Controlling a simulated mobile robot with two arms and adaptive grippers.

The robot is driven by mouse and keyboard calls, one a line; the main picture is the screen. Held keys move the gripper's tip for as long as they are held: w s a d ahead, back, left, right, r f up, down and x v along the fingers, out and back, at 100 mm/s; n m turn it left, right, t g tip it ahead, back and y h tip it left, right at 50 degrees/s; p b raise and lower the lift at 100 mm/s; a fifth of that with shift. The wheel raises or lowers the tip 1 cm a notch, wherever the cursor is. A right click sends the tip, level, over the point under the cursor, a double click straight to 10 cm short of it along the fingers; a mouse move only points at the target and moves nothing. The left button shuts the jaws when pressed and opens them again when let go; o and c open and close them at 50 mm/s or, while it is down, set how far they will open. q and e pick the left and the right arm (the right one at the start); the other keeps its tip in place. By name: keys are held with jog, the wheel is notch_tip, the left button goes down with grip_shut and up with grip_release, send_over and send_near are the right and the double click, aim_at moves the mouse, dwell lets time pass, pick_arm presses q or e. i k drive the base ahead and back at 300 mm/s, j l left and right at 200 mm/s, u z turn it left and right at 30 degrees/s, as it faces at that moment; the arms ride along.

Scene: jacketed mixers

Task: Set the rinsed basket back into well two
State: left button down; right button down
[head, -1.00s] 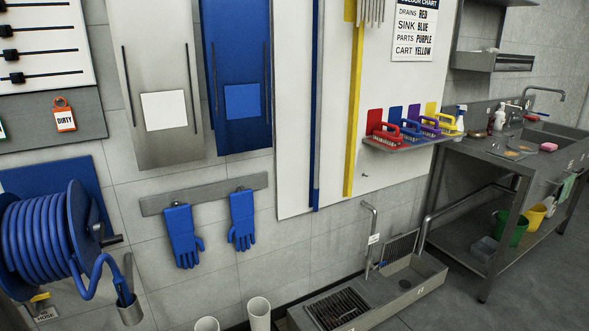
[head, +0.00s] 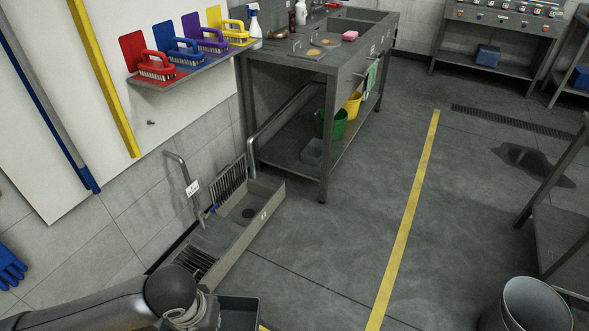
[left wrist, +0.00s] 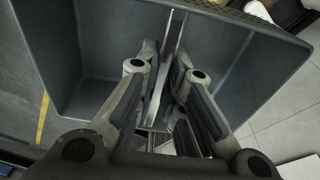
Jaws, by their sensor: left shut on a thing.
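A dark grey open box with a thin upright metal plate across its middle, seemingly the basket (left wrist: 85,45), fills most of the left wrist view. My left gripper (left wrist: 165,68) is shut on that thin plate, with a finger on each side. In the head view, part of a dark grey box (head: 240,311) shows at the bottom edge, beside my left wrist; the fingers are hidden there. My right gripper is in neither view. I cannot make out which place is well two.
A low floor trough (head: 233,243) with a grate and a drain hole lies along the wall. A steel sink bench (head: 300,65) stands behind it. A grey bin (head: 535,300) stands at lower right. Open floor with a yellow line (head: 408,215) lies between.

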aim_at(248, 214)
jog(key=i+l, duration=0.1)
jog(key=i, duration=0.4)
jog(key=i+l+u, duration=0.1)
jog(key=i, duration=0.45)
jog(key=i+l, duration=0.15)
jog(key=i, duration=0.35)
